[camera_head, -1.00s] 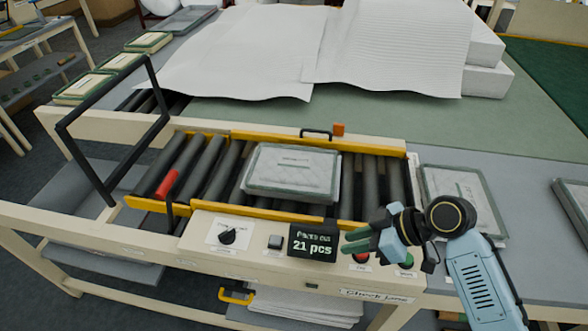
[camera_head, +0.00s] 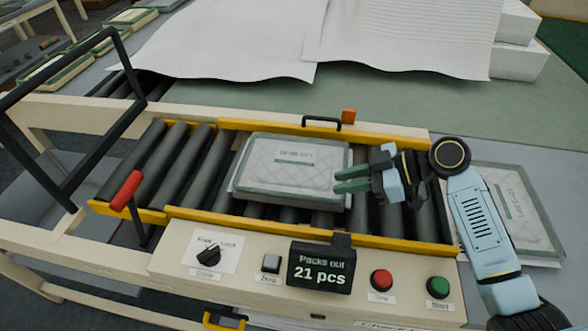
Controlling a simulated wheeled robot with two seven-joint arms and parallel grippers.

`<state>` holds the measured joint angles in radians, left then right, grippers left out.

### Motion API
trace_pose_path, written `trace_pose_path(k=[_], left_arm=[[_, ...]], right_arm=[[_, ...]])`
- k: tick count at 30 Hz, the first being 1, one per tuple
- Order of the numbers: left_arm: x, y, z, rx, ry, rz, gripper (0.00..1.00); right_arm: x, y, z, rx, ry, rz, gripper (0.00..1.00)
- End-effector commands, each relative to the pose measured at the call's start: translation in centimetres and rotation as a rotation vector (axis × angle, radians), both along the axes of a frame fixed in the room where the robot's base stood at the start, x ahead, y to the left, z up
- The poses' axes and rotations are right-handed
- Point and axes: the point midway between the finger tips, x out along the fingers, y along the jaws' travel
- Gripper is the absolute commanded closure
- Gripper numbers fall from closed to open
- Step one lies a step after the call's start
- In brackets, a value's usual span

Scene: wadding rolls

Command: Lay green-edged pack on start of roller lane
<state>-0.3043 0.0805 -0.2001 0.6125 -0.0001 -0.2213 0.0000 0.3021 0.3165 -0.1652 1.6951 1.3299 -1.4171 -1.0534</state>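A flat, clear-wrapped pack (camera_head: 290,165) with grey-green edges lies on the dark rollers of the roller lane (camera_head: 190,165), in the lane's middle. My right gripper (camera_head: 337,180) is at the pack's right end. Its two green fingers point left and overlap the pack's right edge in the picture, with a gap between the tips. I cannot tell whether they touch the pack. Another green-edged pack (camera_head: 518,205) lies on the table right of the lane, partly hidden by my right arm. My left gripper is not in view.
A control panel with a display (camera_head: 320,268) reading 21 pcs stands along the lane's front. A black frame (camera_head: 125,105) and a red-tipped lever (camera_head: 127,190) rise at the lane's left. White wadding sheets (camera_head: 400,40) lie behind. More packs (camera_head: 55,72) lie at far left.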

Motion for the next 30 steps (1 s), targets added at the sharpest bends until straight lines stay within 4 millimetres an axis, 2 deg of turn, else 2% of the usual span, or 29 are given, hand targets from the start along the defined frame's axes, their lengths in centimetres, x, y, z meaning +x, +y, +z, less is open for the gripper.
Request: trace_pose_path(k=[3, 9, 16, 24, 30], left_arm=[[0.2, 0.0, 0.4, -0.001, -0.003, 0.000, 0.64], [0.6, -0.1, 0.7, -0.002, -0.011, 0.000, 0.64], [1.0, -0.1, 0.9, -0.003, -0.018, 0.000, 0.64], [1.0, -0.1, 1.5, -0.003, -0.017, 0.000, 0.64], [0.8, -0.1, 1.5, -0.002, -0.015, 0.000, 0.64]], right_arm=[[0.4, 2.3, -0.9, 0.003, 0.002, 0.001, 0.78], [1.0, 5.0, -2.5, 0.002, 0.000, 0.001, 0.78], [1.2, 6.5, -3.2, 0.001, 0.001, 0.000, 0.78], [1.9, 9.8, -5.1, 0.001, 0.002, 0.000, 0.78], [2.0, 10.3, -5.4, -0.001, -0.001, 0.000, 0.78]])
